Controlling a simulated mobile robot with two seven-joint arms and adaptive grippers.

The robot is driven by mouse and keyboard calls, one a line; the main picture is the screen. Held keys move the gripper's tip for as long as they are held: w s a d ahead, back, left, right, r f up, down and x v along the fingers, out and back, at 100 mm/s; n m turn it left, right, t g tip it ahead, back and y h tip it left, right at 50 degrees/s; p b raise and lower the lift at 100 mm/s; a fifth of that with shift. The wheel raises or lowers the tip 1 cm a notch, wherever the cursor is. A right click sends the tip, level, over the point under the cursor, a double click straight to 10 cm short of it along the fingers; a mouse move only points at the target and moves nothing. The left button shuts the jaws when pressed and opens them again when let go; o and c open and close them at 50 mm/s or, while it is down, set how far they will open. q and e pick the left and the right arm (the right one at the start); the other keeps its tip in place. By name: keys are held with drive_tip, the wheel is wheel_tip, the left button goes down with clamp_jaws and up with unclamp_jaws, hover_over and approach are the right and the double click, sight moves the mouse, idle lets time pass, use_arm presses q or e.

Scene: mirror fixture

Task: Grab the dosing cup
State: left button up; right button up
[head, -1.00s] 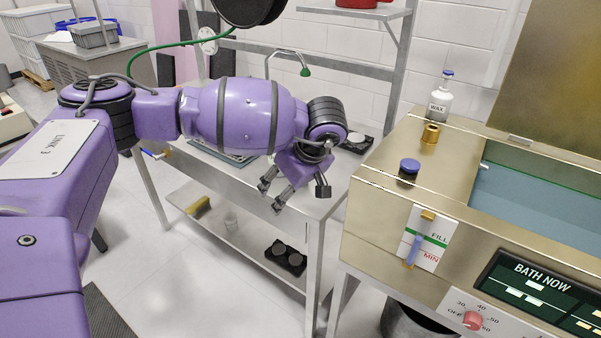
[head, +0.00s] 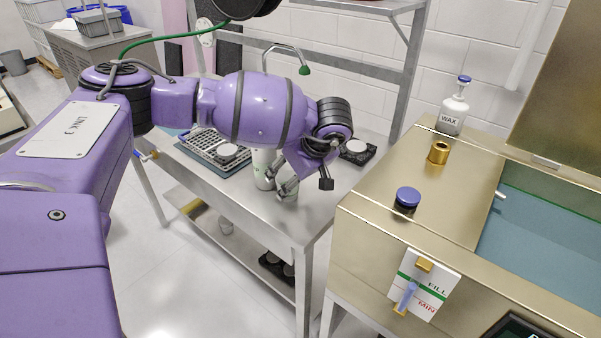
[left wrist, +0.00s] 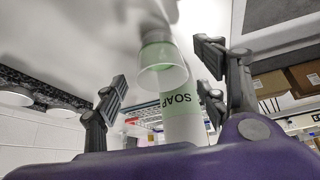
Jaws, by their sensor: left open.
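The dosing cup (left wrist: 163,72) is a small clear cup with a green tint. In the left wrist view it stands between my left gripper's two fingers, with a gap to each. In the head view only a pale bit of it (head: 291,193) shows by the fingertips; the rest is hidden. A white soap bottle (left wrist: 181,118) with a green band stands close beside the cup and also shows in the head view (head: 262,170), partly behind the fingers. My left gripper (head: 279,182) is open and low over the metal table. My right gripper is not in view.
On the table (head: 230,190), a grey rack (head: 207,147) with a round white piece stands left of the bottle. A black holder with a white disc (head: 355,150) stands to the right. A steel bath (head: 370,225) borders the table at right. A green-tipped spout (head: 304,70) hangs behind.

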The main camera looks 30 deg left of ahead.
use_arm(q)
drive_tip(key=x, duration=0.3)
drive_tip(key=shift+a+f, duration=0.15)
drive_tip(key=shift+f, duration=0.2)
drive_tip(key=shift+c, duration=0.2)
drive_tip(key=c, duration=0.8)
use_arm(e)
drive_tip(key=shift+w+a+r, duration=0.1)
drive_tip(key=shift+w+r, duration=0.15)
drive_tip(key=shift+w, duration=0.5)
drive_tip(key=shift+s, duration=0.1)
